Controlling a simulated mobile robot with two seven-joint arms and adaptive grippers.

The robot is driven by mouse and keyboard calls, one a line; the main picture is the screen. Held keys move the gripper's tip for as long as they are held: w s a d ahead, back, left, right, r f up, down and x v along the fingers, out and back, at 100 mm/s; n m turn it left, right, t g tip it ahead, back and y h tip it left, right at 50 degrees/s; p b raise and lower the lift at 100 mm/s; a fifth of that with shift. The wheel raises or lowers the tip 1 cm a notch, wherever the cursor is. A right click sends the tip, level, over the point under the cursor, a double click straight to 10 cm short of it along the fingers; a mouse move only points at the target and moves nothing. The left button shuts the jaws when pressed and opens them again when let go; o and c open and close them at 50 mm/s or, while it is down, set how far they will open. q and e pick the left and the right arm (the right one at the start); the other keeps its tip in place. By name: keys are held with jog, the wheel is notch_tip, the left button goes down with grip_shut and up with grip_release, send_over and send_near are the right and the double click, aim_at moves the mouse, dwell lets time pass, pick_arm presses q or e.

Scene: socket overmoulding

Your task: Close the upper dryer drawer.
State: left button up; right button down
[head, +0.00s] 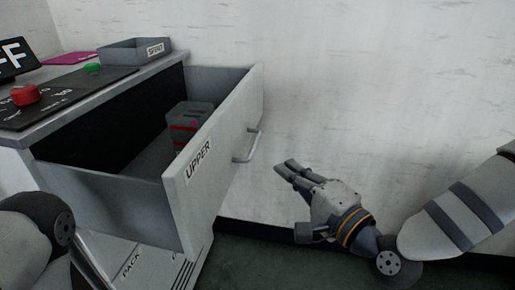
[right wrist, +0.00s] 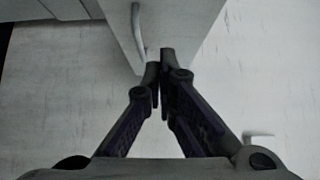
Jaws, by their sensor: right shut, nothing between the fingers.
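The upper dryer drawer (head: 216,152) is pulled out, and its front carries the label UPPER and a bar handle (head: 248,146). A grey container (head: 187,119) with red markings stands inside the drawer. My right gripper (head: 284,168) is shut and empty, to the right of the drawer front and a little below the handle. In the right wrist view the shut fingertips (right wrist: 160,58) show close to the drawer front (right wrist: 172,22) and the handle (right wrist: 138,32); I cannot tell whether they touch. My left gripper is not in view; only part of my left arm shows.
On the dryer top stand a grey tray (head: 136,52) labelled SPENT, a red button (head: 25,95) and a green button (head: 93,68). A lower drawer labelled PACK (head: 130,264) is below. A white wall is behind; the space right of the drawer is clear.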

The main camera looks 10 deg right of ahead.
jog(key=x, duration=0.3)
jog(key=a+x, duration=0.1)
jog(key=x, duration=0.3)
jog(key=s+a+x, duration=0.1)
jog(key=x, duration=0.2)
jog(key=shift+w+a+f, duration=0.1)
jog(key=shift+a, duration=0.1)
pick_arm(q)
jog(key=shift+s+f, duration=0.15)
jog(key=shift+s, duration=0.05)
pick_arm(e)
jog(key=shift+w+a, duration=0.1)
jog(key=shift+a, duration=0.2)
